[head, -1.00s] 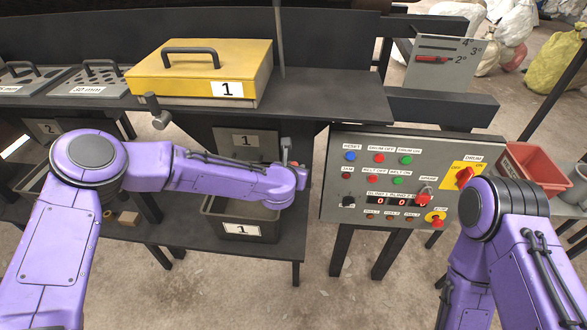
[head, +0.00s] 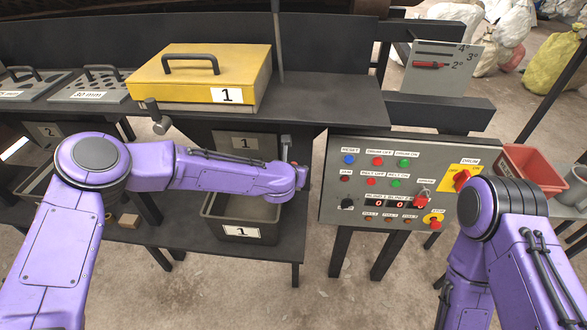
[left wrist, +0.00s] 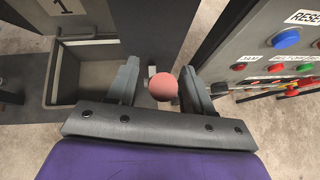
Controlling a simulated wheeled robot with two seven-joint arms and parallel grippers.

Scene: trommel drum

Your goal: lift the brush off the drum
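A pink-red ball knob (left wrist: 163,87) sits between the fingers of my left gripper (left wrist: 160,70) in the left wrist view. The fingers are open, with a gap on the left side; the knob is closer to the right finger. A grey piece shows just behind the knob. In the head view my left arm reaches to a small upright grey lever (head: 286,147), and the fingers there are mostly hidden. The dark drum (head: 200,12) shows only at the top edge. I cannot make out the brush. My right gripper is out of view below the frame.
A control panel (head: 335,190) with buttons and knobs stands close right of my left gripper. A yellow lidded box (head: 160,85) is on the dark bench above. A grey bin (head: 265,236) is below my left wrist. A red bin (head: 535,170) is at the right.

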